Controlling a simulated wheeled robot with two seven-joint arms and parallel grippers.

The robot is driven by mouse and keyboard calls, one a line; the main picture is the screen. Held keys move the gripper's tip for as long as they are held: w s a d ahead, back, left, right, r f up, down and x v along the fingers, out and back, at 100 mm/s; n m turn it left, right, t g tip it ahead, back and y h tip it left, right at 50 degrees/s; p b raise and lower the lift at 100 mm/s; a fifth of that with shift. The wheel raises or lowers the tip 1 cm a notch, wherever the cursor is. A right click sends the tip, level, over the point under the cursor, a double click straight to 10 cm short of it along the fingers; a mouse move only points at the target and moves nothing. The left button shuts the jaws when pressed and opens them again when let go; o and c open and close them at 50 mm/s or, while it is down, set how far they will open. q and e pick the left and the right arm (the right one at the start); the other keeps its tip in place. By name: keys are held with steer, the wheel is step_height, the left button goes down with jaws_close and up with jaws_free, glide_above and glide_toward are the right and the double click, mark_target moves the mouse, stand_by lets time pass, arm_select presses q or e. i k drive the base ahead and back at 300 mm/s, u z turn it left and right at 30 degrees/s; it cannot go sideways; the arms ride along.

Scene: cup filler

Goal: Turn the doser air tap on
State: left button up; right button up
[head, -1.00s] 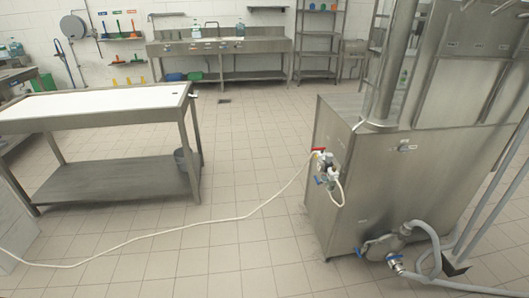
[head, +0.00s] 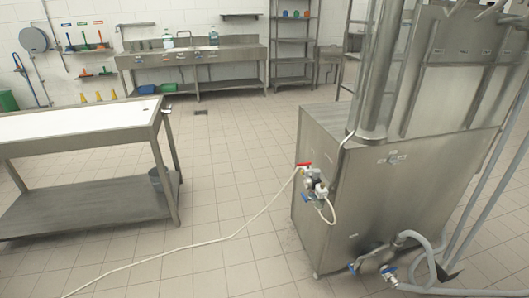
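The doser air tap, with a red handle (head: 304,164), is on the left end of the steel machine cabinet (head: 345,215). It sits on top of a small valve and regulator assembly (head: 316,186). The white air hose (head: 235,236) runs from the tap down to the floor and off to the lower left. A blue handle (head: 305,197) shows on the lower left of the assembly. The red handle looks roughly level, but its exact setting is too small to tell. Neither of my grippers is in view.
A steel table with a white top (head: 75,126) stands at the left, with a bucket (head: 157,180) by it. Pipes and a blue-handled valve (head: 388,271) stick out low from the cabinet front. Tiled floor between table and cabinet is clear except for the hose.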

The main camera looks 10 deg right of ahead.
mark_target(307, 164)
steer(key=u, duration=0.25)
steer(key=i, duration=1.05)
steer(key=z, duration=0.7)
steer(key=i, duration=1.05)
steer(key=z, duration=2.15)
steer(key=k, duration=0.85)
steer(key=u, duration=0.4)
